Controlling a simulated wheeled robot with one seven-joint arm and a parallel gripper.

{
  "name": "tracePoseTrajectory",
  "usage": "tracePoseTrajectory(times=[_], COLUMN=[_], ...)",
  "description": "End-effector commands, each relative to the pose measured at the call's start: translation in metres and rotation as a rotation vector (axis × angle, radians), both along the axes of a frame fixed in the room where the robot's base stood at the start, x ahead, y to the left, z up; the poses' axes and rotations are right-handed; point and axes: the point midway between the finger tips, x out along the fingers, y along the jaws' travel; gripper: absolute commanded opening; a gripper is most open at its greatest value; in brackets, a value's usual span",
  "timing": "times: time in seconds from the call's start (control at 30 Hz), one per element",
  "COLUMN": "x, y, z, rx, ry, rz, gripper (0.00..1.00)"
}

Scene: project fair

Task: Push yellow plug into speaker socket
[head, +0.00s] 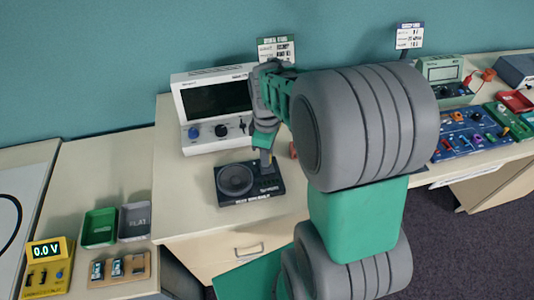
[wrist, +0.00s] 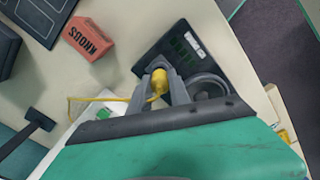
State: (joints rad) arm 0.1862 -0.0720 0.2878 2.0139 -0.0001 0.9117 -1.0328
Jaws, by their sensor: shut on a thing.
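The speaker (head: 250,183) is a black board with a round cone, lying on the middle table in the head view. It also shows in the wrist view (wrist: 205,56), with the cone partly behind my gripper. My gripper (head: 266,160) points down over the speaker's back right part. In the wrist view my gripper (wrist: 164,84) is shut on the yellow plug (wrist: 158,80), and a yellow lead runs from the plug to the left. The plug's tip and the socket are hidden, so I cannot tell whether the plug is in the socket.
An oscilloscope-like box (head: 213,108) stands behind the speaker. An orange block marked KNOBS (wrist: 88,39) lies near the speaker. A yellow meter (head: 47,268) and small trays (head: 99,227) are on the left table. Table around the speaker's left and front is clear.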

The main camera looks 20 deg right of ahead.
Motion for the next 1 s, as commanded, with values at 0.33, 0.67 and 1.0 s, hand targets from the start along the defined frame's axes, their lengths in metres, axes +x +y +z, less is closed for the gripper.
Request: tracePoseTrajectory(times=[0.33, 0.67, 1.0], x=[0.0001, 0.0001, 0.0001], y=[0.0, 0.0, 0.0], z=[0.0002, -0.0032, -0.0073], rx=[0.0, 0.0, 0.0], ry=[0.0, 0.0, 0.0], rz=[0.0, 0.0, 0.0], gripper=[0.0, 0.0, 0.0])
